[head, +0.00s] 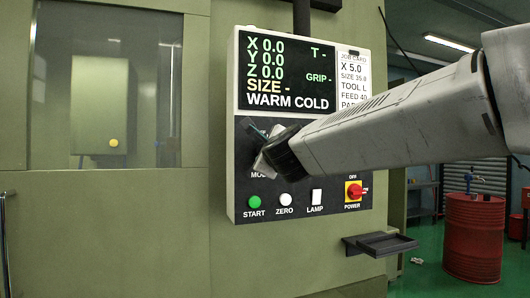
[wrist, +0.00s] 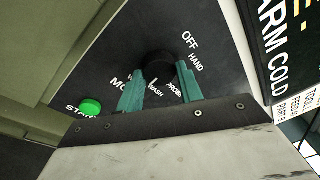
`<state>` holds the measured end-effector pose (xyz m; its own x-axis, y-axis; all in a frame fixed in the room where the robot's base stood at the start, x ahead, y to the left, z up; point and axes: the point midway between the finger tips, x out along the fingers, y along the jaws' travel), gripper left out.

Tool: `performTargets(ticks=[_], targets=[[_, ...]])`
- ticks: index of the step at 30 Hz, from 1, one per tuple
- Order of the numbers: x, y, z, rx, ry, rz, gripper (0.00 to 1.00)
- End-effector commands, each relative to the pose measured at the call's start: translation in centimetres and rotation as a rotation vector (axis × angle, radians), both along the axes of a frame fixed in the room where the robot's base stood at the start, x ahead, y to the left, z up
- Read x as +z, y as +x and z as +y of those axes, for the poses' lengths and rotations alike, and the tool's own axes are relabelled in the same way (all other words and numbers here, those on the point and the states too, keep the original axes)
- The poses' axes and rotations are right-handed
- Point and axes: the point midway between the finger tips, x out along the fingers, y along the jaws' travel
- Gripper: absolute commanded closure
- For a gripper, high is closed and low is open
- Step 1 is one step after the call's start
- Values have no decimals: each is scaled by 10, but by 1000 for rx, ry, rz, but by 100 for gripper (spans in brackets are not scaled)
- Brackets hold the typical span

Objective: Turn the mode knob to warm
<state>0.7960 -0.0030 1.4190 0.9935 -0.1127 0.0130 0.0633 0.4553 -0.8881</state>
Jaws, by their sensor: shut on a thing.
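The mode knob (wrist: 155,66) is a dark round knob on the black panel, seen in the wrist view. Around it I read OFF, HAND, PROBE and WASH, plus a label starting with W that is partly hidden by a finger. A small white mark on the knob's near side appears to point toward WASH. My gripper (wrist: 159,73) has its teal fingers on either side of the knob, shut on it. In the head view my gripper (head: 262,143) covers the knob and most of its labels.
The control box screen (head: 285,75) reads "WARM COLD" at its bottom. Below the knob are a green START button (head: 255,202), a white ZERO button (head: 285,200), a LAMP switch (head: 317,196) and a red-yellow POWER switch (head: 354,191). A small dark shelf (head: 381,243) juts out below.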

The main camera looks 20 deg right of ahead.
Motion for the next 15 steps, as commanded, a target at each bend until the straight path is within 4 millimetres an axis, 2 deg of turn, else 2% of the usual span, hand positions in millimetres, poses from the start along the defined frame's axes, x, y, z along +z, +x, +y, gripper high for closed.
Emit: performTargets(ticks=[6,15], targets=[[-1,0,0,1,88,3,86],[-1,0,0,0,131,2,86]])
